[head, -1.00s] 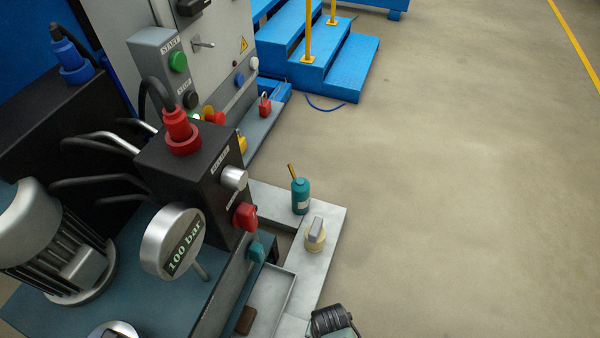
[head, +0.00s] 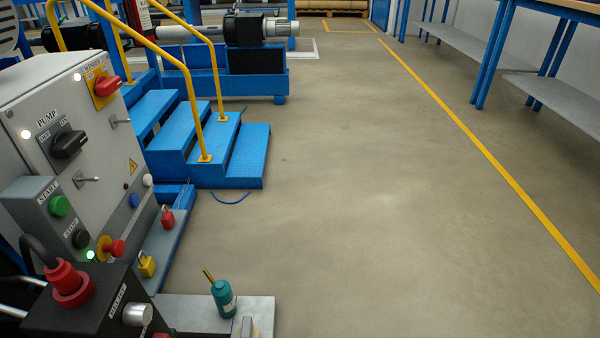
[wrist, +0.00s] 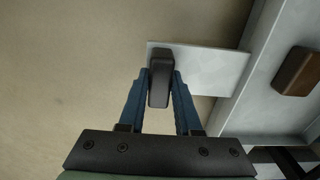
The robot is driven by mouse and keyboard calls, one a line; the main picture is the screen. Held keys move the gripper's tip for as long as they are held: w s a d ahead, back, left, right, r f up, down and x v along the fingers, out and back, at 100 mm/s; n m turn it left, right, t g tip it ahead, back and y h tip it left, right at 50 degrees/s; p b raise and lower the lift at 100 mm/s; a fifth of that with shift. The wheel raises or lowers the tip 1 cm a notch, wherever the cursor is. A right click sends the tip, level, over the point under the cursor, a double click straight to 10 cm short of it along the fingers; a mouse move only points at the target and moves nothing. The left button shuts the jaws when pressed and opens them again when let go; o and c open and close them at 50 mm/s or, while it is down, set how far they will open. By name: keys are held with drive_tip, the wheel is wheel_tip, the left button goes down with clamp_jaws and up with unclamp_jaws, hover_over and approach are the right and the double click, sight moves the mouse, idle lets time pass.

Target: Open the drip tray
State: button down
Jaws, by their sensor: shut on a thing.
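In the wrist view my gripper (wrist: 160,92) has its two blue fingers shut on a dark upright handle (wrist: 159,72). The handle lies in front of a pale grey plate (wrist: 215,68). To the right is a grey metal tray (wrist: 258,95), which I take for the drip tray, with a brown block (wrist: 296,71) in it. Only part of the tray shows, and how the handle joins the plate or tray is hidden. My gripper and the tray are outside the head view.
In the head view a teal bottle (head: 223,299) stands on a pale ledge (head: 190,312) at the lower left. The control cabinet (head: 105,150) and blue steps (head: 240,155) lie left. The floor (head: 380,230) to the right is clear.

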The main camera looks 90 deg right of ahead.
drive_tip(key=c, duration=0.6)
unclamp_jaws()
wheel_tip(320, 180, up, 13)
drive_tip(key=p, duration=0.9)
drive_tip(key=shift+s, duration=0.1)
